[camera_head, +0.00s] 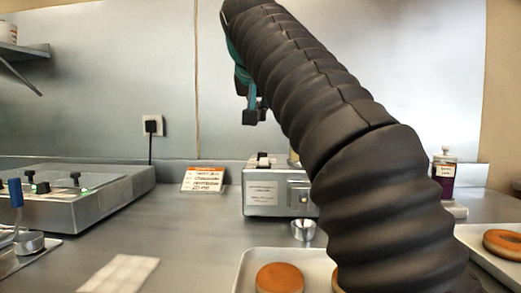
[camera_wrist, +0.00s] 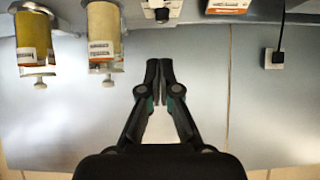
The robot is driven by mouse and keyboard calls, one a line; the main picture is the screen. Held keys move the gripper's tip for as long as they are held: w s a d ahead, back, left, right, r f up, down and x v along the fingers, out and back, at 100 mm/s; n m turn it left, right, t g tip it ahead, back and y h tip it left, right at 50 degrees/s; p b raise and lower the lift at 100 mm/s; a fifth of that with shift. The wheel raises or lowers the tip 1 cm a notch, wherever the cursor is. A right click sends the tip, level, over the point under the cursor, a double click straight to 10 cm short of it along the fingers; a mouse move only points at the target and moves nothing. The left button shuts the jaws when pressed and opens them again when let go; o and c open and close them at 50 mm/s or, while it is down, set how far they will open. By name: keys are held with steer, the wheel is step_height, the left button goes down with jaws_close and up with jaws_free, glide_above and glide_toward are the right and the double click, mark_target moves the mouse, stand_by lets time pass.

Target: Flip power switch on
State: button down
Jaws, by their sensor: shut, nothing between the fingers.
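My gripper (camera_head: 252,114) is raised in front of the back wall, above the grey box (camera_head: 258,209) in the middle of the counter. It is shut and empty; in the wrist view its fingertips (camera_wrist: 159,66) meet. The box has a white label, a small front panel (camera_head: 301,197) and small fittings (camera_head: 263,160) on top. Which of these is the power switch, and its position, I cannot tell. In the wrist view, which looks upside down, a white fitting with dark knobs (camera_wrist: 161,11) shows beyond the fingertips, apart from them. My arm hides the box's right side.
A wall outlet with plug (camera_head: 152,126), a sign (camera_head: 203,179), a metal cup (camera_head: 304,229), a doughnut tray (camera_head: 250,262) and a purple bottle (camera_head: 444,175) surround the box. The counter between unit and box is largely clear.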

glide_above(264, 161)
steer(key=s, duration=0.1)
step_height(264, 161, down, 6)
steer(key=shift+r, duration=0.25)
steer(key=shift+w+f+b, duration=0.15)
steer(key=shift+f+b, duration=0.15)
steer(key=shift+f, duration=0.35)
steer(key=shift+w+f+b, duration=0.15)
steer(key=shift+f+b, duration=0.15)
steer(key=shift+f, duration=0.3)
steer(key=shift+w+f+b, duration=0.2)
steer(key=shift+f+b, duration=0.1)
steer(key=shift+f, duration=0.55)
